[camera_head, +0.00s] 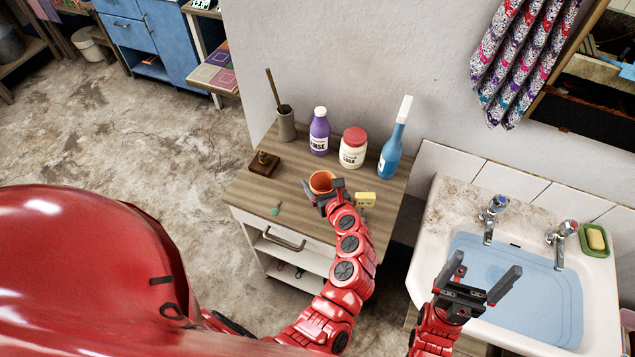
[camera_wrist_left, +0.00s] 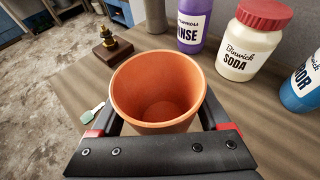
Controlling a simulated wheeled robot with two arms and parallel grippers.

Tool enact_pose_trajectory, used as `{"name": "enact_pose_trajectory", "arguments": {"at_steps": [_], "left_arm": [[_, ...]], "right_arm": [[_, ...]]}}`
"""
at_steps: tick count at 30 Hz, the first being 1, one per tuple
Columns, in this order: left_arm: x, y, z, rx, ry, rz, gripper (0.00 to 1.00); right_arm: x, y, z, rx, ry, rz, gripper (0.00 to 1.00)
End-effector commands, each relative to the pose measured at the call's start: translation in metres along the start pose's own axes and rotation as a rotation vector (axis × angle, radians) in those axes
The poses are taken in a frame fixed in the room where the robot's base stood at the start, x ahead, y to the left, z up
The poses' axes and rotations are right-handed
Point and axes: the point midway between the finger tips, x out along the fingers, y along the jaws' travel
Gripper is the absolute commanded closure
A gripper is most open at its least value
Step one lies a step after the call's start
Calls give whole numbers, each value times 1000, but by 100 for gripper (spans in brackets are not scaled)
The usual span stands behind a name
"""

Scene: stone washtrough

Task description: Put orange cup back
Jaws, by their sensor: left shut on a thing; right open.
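The orange cup (camera_head: 321,182) is upright at the front part of the wooden cabinet top (camera_head: 240,190). In the left wrist view the empty orange cup (camera_wrist_left: 158,90) sits between the two fingers. My left gripper (camera_head: 325,193) is shut on the cup; its fingers lie on either side of it in the left wrist view (camera_wrist_left: 158,125). I cannot tell whether the cup's base touches the cabinet top. My right gripper (camera_head: 483,283) is open and empty over the front of the sink.
A purple bottle (camera_head: 319,131), a soda jar (camera_head: 353,148) and a blue spray bottle (camera_head: 391,151) stand behind the cup. A brown block with a brass piece (camera_head: 264,163) is at left. A yellow item (camera_head: 366,199) is right of the cup. The sink (camera_head: 450,200) holds water.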

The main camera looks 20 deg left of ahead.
Motion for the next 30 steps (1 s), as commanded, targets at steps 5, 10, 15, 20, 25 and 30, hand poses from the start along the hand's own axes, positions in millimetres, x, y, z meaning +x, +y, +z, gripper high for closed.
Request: {"name": "enact_pose_trajectory", "arguments": {"at_steps": [5, 10, 15, 20, 25, 30], "left_arm": [[7, -2, -6, 7, 1, -1, 85], [15, -2, -26, 8, 3, -1, 85], [18, 0, -33, 0, 3, 1, 85], [18, 0, -33, -1, 3, 1, 85], [19, 0, -36, 0, 2, 1, 19], [18, 0, -35, 1, 2, 1, 0]], "right_arm": [[8, 0, -1, 0, 0, 0, 8], [16, 1, -3, 0, 0, 0, 8], [17, 1, -3, 0, 0, 0, 8], [16, 1, -3, 0, 0, 0, 8], [12, 1, -2, 0, 0, 0, 8], [13, 1, -2, 0, 0, 0, 8]]}}
